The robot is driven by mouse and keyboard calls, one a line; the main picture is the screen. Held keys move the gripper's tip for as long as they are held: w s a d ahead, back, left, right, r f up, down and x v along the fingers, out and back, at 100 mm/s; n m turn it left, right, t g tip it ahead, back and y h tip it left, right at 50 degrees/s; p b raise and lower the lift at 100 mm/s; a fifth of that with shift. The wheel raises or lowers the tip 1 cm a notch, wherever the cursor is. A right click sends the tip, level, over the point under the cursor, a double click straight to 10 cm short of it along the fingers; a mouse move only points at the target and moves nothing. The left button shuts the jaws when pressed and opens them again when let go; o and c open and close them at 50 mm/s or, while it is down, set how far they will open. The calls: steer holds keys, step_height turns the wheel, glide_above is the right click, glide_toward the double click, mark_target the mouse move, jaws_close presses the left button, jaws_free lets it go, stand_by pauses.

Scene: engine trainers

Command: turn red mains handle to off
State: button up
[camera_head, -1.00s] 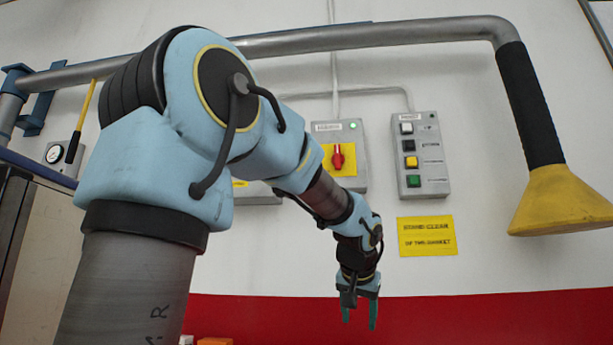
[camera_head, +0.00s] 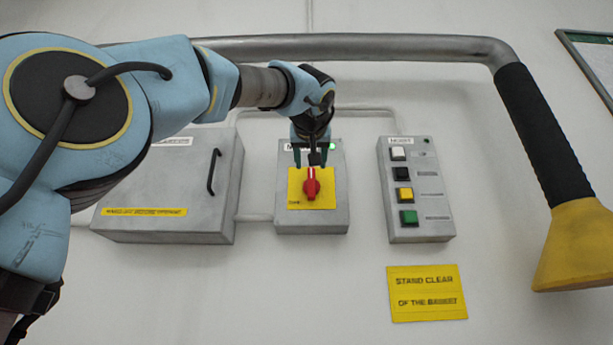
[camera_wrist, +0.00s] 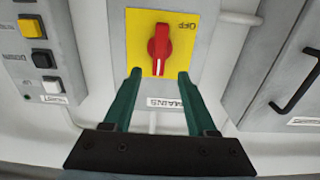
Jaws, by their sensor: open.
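The red mains handle (camera_head: 311,184) sits on a yellow plate (camera_head: 325,202) on the grey mains box (camera_head: 340,220) on the wall. Its white mark points up in the head view. In the wrist view, which is upside down, the red handle (camera_wrist: 159,48) stands upright in the picture, and "OFF" shows at the plate's upper right corner. My gripper (camera_head: 311,162) is just above the handle in the head view. In the wrist view its two green fingers (camera_wrist: 157,73) are open and empty, with the tips a little short of the handle, one toward each side.
A grey cabinet (camera_head: 170,225) with a black handle is left of the mains box. A button box (camera_head: 420,228) with several buttons is at right. A grey pipe ends in a yellow cone (camera_head: 578,245) at far right. A yellow sign (camera_head: 428,293) hangs below.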

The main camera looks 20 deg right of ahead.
mark_target(311, 179)
steer(key=p+x, duration=0.2)
steer(key=x, duration=0.4)
steer(key=shift+w+d+r, duration=0.1)
steer(key=shift+r, duration=0.05)
steer(key=shift+p+x, duration=0.5)
steer(key=shift+x, duration=0.25)
jaws_close()
